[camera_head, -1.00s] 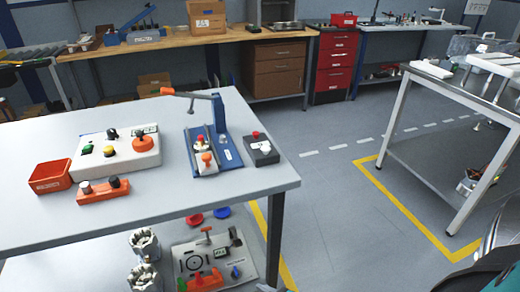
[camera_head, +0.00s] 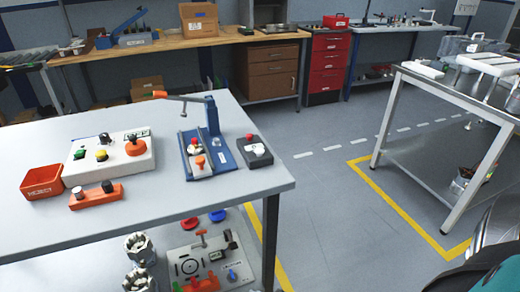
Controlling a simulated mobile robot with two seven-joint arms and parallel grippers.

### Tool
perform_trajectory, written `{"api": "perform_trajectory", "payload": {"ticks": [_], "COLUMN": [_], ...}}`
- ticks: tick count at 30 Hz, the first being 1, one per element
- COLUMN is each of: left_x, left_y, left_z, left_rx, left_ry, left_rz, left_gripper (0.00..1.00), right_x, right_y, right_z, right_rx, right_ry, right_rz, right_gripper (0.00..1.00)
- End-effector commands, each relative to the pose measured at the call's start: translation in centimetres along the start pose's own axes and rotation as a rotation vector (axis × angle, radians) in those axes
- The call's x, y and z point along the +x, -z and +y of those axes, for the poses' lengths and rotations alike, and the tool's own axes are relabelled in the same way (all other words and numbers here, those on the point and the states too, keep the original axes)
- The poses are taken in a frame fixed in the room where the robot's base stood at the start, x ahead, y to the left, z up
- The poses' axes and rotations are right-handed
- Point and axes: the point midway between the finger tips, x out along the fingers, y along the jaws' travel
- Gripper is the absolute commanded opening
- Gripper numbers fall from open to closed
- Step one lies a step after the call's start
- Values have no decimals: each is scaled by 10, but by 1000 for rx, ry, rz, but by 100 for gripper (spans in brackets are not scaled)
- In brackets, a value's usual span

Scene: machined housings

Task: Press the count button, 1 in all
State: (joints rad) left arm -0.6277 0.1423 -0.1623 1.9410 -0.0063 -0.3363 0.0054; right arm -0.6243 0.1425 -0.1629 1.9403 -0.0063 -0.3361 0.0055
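No label that reads as a count button can be made out. A white control panel (camera_head: 118,163) on the near table has a green button (camera_head: 79,154), a yellow button (camera_head: 101,155), a black knob (camera_head: 104,138), an orange knob (camera_head: 135,146) and a small dark display. A dark box (camera_head: 255,158) at the table's right has a red button (camera_head: 250,137) and a white button (camera_head: 259,149). An orange block (camera_head: 95,197) in front of the panel carries a white-topped and a black knob. Neither of my grippers is in view.
The white-topped table (camera_head: 150,222) also holds a red bin (camera_head: 42,182) and a blue lever press (camera_head: 213,140). Parts lie on its lower shelf. Open floor (camera_head: 320,215) separates it from another table (camera_head: 458,88) at right.

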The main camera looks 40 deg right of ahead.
Motion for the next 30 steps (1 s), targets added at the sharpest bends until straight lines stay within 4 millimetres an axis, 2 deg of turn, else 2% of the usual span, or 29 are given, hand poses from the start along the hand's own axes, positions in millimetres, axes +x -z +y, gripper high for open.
{"api": "perform_trajectory", "payload": {"ticks": [1, 10, 30], "left_x": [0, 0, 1], "left_y": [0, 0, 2], "left_z": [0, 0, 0], "left_rx": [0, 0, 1], "left_ry": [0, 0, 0], "left_rz": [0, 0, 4], "left_gripper": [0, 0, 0], "right_x": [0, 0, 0], "right_y": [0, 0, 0], "right_z": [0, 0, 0], "right_rx": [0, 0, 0], "right_ry": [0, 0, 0], "right_rz": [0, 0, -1], "right_gripper": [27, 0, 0]}}
